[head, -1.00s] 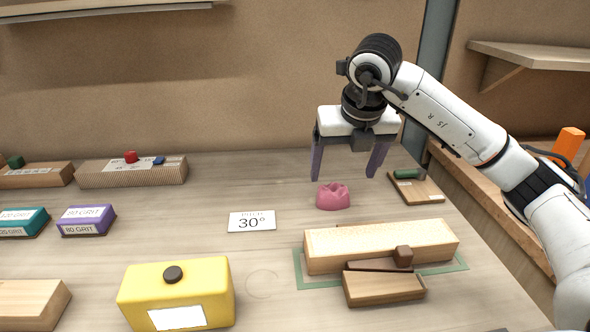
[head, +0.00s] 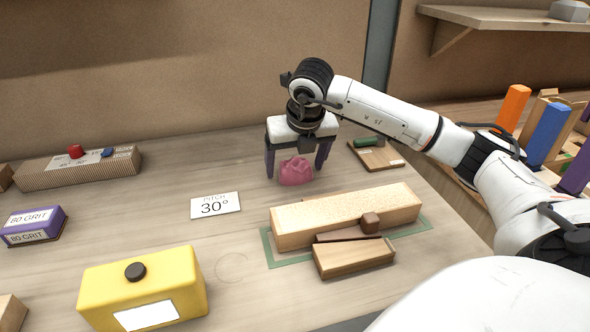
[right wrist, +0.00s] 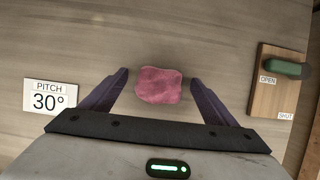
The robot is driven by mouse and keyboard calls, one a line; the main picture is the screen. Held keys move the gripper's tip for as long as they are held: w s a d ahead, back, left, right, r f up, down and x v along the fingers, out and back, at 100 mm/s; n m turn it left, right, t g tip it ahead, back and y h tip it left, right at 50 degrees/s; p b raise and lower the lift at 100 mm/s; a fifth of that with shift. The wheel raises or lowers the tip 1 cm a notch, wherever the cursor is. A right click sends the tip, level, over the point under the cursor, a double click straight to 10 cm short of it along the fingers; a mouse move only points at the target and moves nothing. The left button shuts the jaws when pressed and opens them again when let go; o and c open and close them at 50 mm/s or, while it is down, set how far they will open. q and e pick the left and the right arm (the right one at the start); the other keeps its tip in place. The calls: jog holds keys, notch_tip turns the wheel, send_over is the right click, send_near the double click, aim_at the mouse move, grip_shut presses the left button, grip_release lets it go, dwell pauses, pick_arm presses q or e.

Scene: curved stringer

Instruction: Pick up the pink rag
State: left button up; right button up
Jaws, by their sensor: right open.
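The pink rag (head: 296,172) is a small crumpled lump on the wooden table, near the back and right of the pitch card. My right gripper (head: 297,170) is open above and around it, with one purple finger on each side. In the right wrist view the rag (right wrist: 159,85) lies between the fingertips of the right gripper (right wrist: 158,80), with a gap on both sides. It still rests on the table and is not gripped. My left gripper does not show.
A white "PITCH 30°" card (head: 215,205) lies left of the rag. A wooden board with a green handle (head: 366,142) lies to the right. A long wooden block (head: 345,217) stands in front, and a yellow box (head: 140,285) sits front left.

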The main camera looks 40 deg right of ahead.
aim_at(295, 160)
jog(key=c, duration=1.1)
notch_tip(295, 160, up, 10)
jog(key=shift+p, duration=0.4)
jog(key=shift+c, duration=0.2)
jog(key=shift+o, duration=1.1)
jog(key=shift+f, duration=0.1)
jog(key=shift+c, duration=0.6)
